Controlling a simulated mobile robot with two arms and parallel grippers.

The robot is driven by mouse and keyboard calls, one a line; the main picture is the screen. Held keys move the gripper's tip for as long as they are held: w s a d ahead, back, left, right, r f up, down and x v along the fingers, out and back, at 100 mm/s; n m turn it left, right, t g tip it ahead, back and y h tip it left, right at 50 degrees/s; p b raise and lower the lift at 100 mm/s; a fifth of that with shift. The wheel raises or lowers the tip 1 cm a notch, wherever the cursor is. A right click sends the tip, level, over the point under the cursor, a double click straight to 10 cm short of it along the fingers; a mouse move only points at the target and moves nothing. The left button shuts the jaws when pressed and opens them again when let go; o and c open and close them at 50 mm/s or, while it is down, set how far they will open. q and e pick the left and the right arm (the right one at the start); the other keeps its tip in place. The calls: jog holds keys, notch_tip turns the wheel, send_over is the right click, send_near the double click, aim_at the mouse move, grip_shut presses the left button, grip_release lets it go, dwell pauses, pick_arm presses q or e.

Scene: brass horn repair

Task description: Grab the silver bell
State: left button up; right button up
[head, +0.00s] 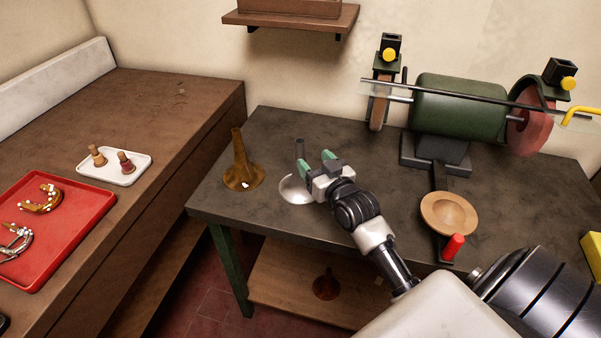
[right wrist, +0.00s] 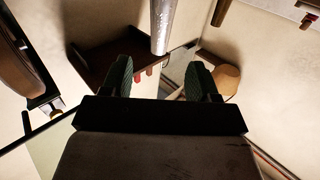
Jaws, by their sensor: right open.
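The silver bell (head: 296,189) stands flared end down on the dark workbench, its narrow grey stem (head: 300,148) pointing up. My right gripper (head: 315,162) is at the bell, its two green-padded fingers spread beside the stem and covering part of the flare's right side. In the right wrist view, the open gripper (right wrist: 160,75) has nothing between its fingers, and the silver bell's stem (right wrist: 160,28) shows at the top, centred between them. I cannot tell whether a finger touches the bell. My left gripper is not in view.
A brown brass bell (head: 240,172) stands close left of the silver one. A green bench grinder (head: 460,105) is at the back right. A round wooden dish (head: 449,214) and a red-ended handle (head: 453,246) are at the right. A red tray (head: 72,217) lies on the left counter.

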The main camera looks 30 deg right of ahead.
aim_at(302, 148)
jog(key=w, duration=0.4)
jog(key=shift+w+d+p, duration=0.15)
jog(key=shift+w+p, duration=0.1)
jog(key=shift+p, duration=0.05)
jog(key=shift+w, duration=0.25)
jog(key=shift+w+d+f+p, duration=0.15)
jog(key=shift+w+p, duration=0.2)
jog(key=shift+w, duration=0.8)
jog(key=shift+w+d+f+p, duration=0.15)
jog(key=shift+w+p, duration=0.2)
jog(key=shift+w, duration=0.8)
jog(key=shift+s, duration=0.1)
jog(key=shift+c, duration=0.3)
grip_shut()
